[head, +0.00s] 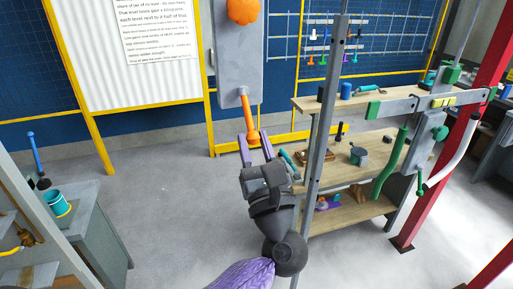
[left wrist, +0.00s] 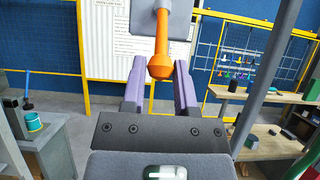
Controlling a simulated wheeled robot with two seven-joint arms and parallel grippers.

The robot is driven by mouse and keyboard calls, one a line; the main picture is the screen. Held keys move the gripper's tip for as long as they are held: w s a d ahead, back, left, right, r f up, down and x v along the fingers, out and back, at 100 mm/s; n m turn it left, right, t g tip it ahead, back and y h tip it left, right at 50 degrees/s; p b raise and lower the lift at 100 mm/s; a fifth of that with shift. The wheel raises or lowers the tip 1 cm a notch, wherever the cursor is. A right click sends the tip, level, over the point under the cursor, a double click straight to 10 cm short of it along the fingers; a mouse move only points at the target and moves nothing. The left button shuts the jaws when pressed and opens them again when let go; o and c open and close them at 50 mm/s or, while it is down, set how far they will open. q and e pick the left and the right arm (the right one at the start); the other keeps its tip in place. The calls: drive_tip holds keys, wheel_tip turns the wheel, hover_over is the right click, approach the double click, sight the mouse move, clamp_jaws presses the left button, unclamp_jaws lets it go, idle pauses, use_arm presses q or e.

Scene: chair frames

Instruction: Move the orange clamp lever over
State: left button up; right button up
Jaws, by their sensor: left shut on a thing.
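The orange clamp lever (head: 246,114) hangs down from a grey panel (head: 235,60), with a round knob at its lower end. It also shows in the left wrist view (left wrist: 161,38), at top centre. My left gripper (head: 255,141) has its purple fingers on either side of the knob and is shut on it. In the left wrist view the knob (left wrist: 160,67) sits between the two fingers (left wrist: 160,72). The lever tilts slightly, its knob a little right of its upper end in the head view. My right gripper is not in view.
A grey upright post (head: 322,120) stands just right of my left arm. Behind it is a wooden-shelved workbench (head: 375,150) with several tools and green parts. A red post (head: 452,150) is farther right. A grey cabinet (head: 85,235) with a teal cup (head: 56,204) stands at left.

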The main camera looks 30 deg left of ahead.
use_arm(q)
drive_tip(key=shift+w+a+f+b, duration=0.25)
drive_tip(key=shift+a+f+b, duration=0.05)
drive_tip(key=shift+f+b, duration=0.25)
drive_tip(key=shift+w+a+f+b, duration=0.25)
drive_tip(key=shift+w+a+b, duration=0.1)
drive_tip(key=shift+w+a, duration=0.1)
drive_tip(key=o, duration=1)
drive_tip(key=shift+s, duration=0.1)
